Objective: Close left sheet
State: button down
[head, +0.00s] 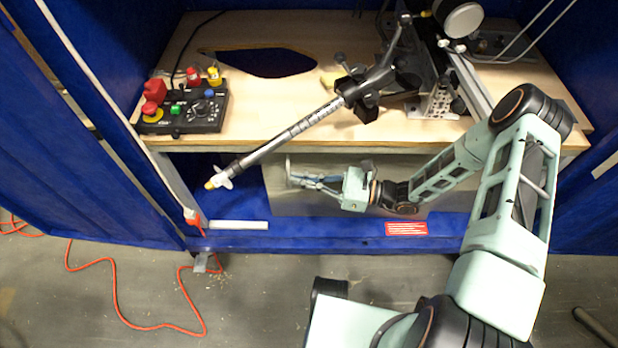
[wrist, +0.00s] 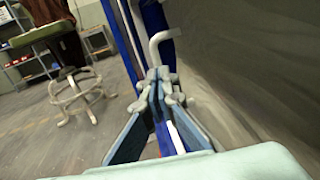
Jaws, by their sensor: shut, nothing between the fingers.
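The left sheet (head: 60,165) is a blue covering at the left of the head view. It hangs beside the tank's front opening, which stands uncovered. My gripper (head: 292,180) is in front of the opening, below the tabletop and right of the left sheet, apart from it. In the wrist view my gripper (wrist: 160,82) has its fingertips together with nothing between them. A pale bent rod (wrist: 158,45) shows just beyond the fingertips; I cannot tell whether they touch it.
A wooden tabletop (head: 260,110) carries a control box (head: 185,108) and a thruster rod (head: 290,135). The rod juts over the front edge near my gripper. An orange cable (head: 115,295) lies on the floor. Another blue sheet (head: 590,190) hangs at the right. A stool (wrist: 75,90) stands far off.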

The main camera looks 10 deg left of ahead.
jog(key=s+a, duration=0.3)
jog(key=a, duration=0.9)
jog(key=s+a+p, duration=0.1)
jog(key=s+a, duration=0.2)
jog(key=a, duration=1)
jog(key=shift+p, duration=0.3)
jog(key=shift+r, duration=0.1)
